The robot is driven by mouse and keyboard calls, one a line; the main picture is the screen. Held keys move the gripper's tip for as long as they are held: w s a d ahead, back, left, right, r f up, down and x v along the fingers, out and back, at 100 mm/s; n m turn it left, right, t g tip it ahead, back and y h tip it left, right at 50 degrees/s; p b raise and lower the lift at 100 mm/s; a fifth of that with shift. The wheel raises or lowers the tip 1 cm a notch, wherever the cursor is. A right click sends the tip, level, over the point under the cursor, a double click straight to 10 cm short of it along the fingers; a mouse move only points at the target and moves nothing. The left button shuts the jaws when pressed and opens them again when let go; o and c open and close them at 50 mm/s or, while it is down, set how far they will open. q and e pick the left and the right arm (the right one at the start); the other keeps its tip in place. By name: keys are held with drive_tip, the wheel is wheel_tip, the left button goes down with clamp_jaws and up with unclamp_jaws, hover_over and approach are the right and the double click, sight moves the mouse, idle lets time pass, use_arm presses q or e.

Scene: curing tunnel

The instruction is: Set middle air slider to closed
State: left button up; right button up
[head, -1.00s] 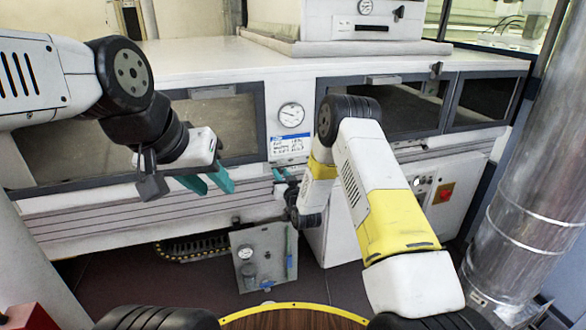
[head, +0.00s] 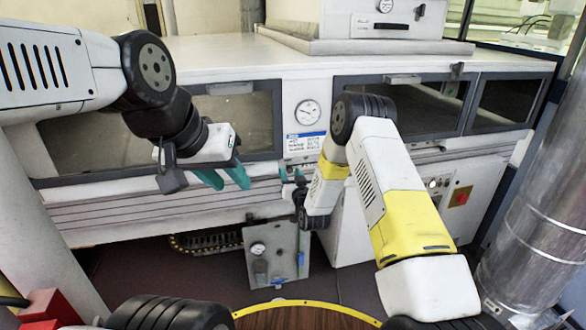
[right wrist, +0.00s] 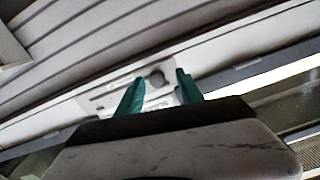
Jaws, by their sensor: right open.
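In the right wrist view a pale plate (right wrist: 112,94) with a dark slot and a round grey knob (right wrist: 157,78) lies on the ribbed machine front. It looks like an air slider; I cannot tell whether it is the middle one. My right gripper (right wrist: 160,92) is open, its teal fingertips either side of the knob in the picture; contact cannot be told. In the head view my right gripper (head: 291,174) is small beside the machine front below the gauge, and the slider is not distinguishable. My left gripper (head: 223,178) is open and empty before the machine's left window.
A round gauge (head: 308,112) sits above a blue-and-white label (head: 304,144). A grey valve panel (head: 292,240) stands low in front. A red switch (head: 460,197) is on the right cabinet, and a large metal duct (head: 540,215) stands at the far right.

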drive_tip(key=v, duration=0.7)
drive_tip(key=w+d+r+g+h, duration=0.15)
drive_tip(key=d+r, duration=0.25)
drive_tip(key=r, duration=0.7)
drive_tip(key=s+d+r+g, duration=0.4)
drive_tip(key=s+d+r, duration=0.3)
drive_tip(key=r, duration=0.2)
drive_tip(key=s+d+r+g, duration=0.1)
drive_tip(key=s+d+r, duration=0.1)
drive_tip(key=s, duration=0.8)
drive_tip(key=s+d+r+m+g+h, duration=0.1)
drive_tip(key=s+d+r+g, duration=0.1)
drive_tip(key=s, duration=0.9)
drive_tip(key=s+d+r+g+h, duration=0.1)
drive_tip(key=s+d+r+g, duration=0.1)
drive_tip(key=s, duration=0.8)
drive_tip(key=shift+s+d, duration=0.2)
drive_tip(key=shift+d, duration=0.55)
